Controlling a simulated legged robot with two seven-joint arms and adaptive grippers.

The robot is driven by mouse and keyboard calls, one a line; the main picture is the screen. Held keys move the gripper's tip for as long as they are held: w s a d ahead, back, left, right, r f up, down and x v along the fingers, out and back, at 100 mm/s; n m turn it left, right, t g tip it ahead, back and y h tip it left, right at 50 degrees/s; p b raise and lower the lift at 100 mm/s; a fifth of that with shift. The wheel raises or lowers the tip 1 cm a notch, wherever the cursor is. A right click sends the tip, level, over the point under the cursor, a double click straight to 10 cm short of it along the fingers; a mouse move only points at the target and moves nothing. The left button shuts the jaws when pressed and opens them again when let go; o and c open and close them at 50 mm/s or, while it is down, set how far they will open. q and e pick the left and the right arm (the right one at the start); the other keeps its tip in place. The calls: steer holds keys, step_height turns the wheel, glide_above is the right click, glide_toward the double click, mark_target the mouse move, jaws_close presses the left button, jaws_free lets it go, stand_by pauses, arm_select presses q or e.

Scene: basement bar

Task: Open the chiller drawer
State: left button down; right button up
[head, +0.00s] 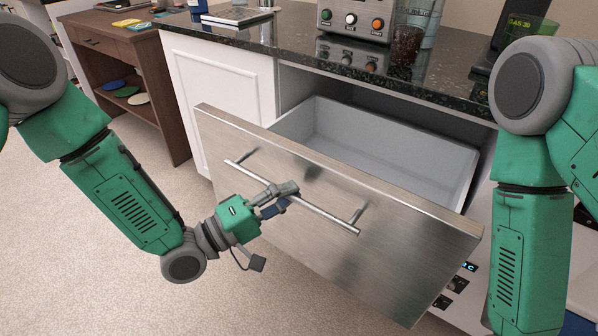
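The chiller drawer (390,240) has a brushed steel front and stands pulled well out from under the counter. Its grey inner box (400,150) shows and looks empty. A long bar handle (325,215) runs across the front. My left gripper (283,199) is at the middle of the handle, with its fingers closed around the bar, one above and one below. Part of the bar is hidden by the fingers. My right arm comes down at the right edge of the head view, and its gripper is out of the picture.
The black stone counter (290,40) above holds an appliance with knobs (355,20) and a dark glass (408,42). A white cabinet door (225,90) is left of the drawer. A brown wooden desk (115,50) stands further left. Carpeted floor (130,240) is clear at lower left.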

arm_select(q)
steer(key=s+a+p, duration=0.1)
steer(key=s+a, duration=0.1)
steer(key=shift+s+a+f, duration=0.15)
steer(key=shift+s+a, duration=0.25)
steer(key=c, duration=1.8)
jaws_free()
steer(key=shift+d+f, duration=0.1)
steer(key=shift+d, duration=0.2)
steer(key=shift+o, duration=1.1)
steer(key=shift+w+d, duration=0.1)
steer(key=shift+d, duration=0.25)
steer(key=shift+a, duration=0.55)
steer(key=v, duration=1.1)
steer(key=shift+s, duration=0.35)
arm_select(e)
steer(key=shift+w+d+r, duration=0.1)
steer(key=shift+d+r, duration=0.05)
steer(key=shift+r, duration=0.3)
arm_select(q)
steer(key=shift+d+f, duration=0.1)
arm_select(e)
steer(key=shift+d, duration=0.15)
